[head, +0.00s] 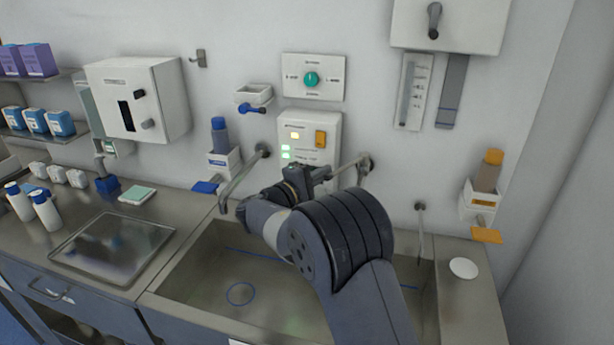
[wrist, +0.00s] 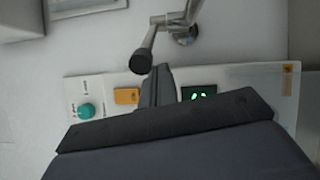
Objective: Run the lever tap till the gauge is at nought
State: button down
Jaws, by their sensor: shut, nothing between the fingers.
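My gripper (wrist: 158,72) is shut and empty, its fingertips close to the dark end of a metal tap arm (wrist: 172,32) in the wrist view; I cannot tell whether they touch. In the head view the gripper (head: 320,173) is partly hidden by my arm, in front of the wall above the sink. This right tap (head: 354,162) comes from the wall there. Another metal tap (head: 240,180) stands to its left. The white wall panel (head: 332,125) has lights and an orange switch; its dark display (wrist: 198,93) shows small green marks too small to read.
The steel sink (head: 200,290) lies below, partly hidden by my arm. A green knob plate (head: 329,62) is above the panel. A blue-capped bottle (head: 220,135) and an orange-capped bottle (head: 488,172) are on the wall. A steel tray (head: 110,247) is on the left counter.

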jog(key=shift+s+d+r+p, duration=0.2)
jog(key=shift+s+d, duration=0.15)
jog(key=shift+d, duration=0.15)
jog(key=shift+s+d+r+p, duration=0.1)
jog(key=shift+s+d+r, duration=0.1)
jog(key=shift+s+d, duration=0.5)
jog(key=shift+d, duration=0.45)
jog(key=shift+f, duration=0.1)
jog(key=s+d+b, duration=0.1)
jog(key=b, duration=0.1)
jog(key=d+b, duration=0.2)
jog(key=b, duration=0.1)
jog(key=shift+s, duration=0.35)
jog(key=shift+a, duration=0.15)
